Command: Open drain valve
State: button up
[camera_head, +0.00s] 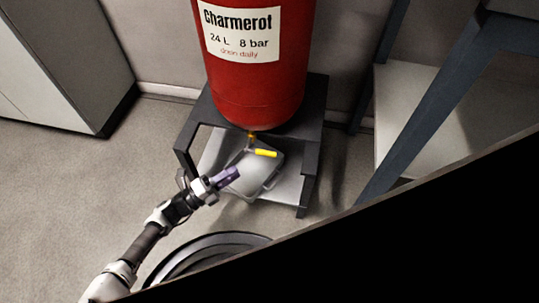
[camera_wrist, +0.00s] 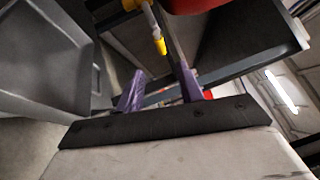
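The drain valve is a brass fitting (camera_head: 251,135) under the red tank (camera_head: 255,85), with a yellow lever (camera_head: 266,153) pointing right in the head view. In the wrist view the yellow lever (camera_wrist: 159,45) hangs toward the gap between my fingers, just beyond the tips. My gripper (camera_head: 231,174) has purple fingers and is low, left of and in front of the lever. The fingers stand apart with nothing between them in the wrist view (camera_wrist: 161,75). No contact with the lever shows.
The tank rests on a dark stand (camera_head: 308,165) whose legs frame the valve. A grey tray (camera_head: 262,184) lies below the valve. A grey cabinet (camera_head: 60,60) stands left and a blue-framed shelf (camera_head: 420,125) right. Open floor (camera_head: 90,195) lies left of the stand.

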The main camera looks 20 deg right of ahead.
jog(key=b+x, duration=0.1)
jog(key=x, duration=1.2)
grip_shut()
